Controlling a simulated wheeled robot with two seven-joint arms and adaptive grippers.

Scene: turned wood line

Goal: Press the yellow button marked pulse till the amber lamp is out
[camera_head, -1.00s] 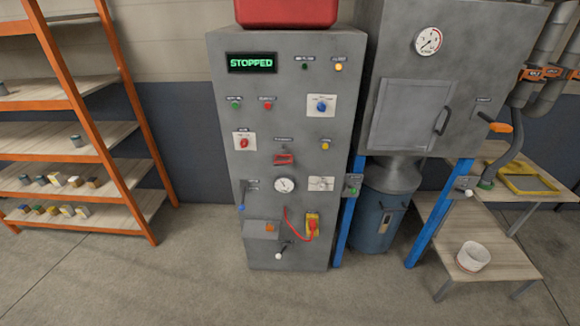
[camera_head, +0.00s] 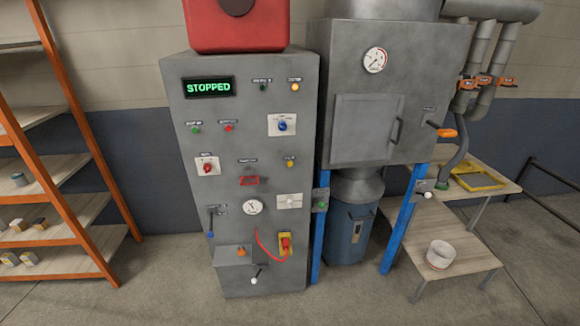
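The grey control cabinet (camera_head: 188,140) stands ahead, its green display (camera_head: 209,87) reading STOPPED. The small yellow button (camera_head: 290,164) sits at the right middle of the panel; its label is too small to read surely. The amber lamp (camera_head: 295,87) at the top right looks lit, beside a dark green lamp (camera_head: 263,88). A green button (camera_head: 195,130), a red button (camera_head: 229,128) and a blue knob (camera_head: 283,126) are above the yellow button. Neither of my grippers shows in the view.
A grey filter unit (camera_head: 400,60) on blue legs stands right of the cabinet, over a drum (camera_head: 348,230). An orange shelf rack (camera_head: 85,150) is at the left. A low bench with a white tub (camera_head: 439,255) is at the right. The floor in front is clear.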

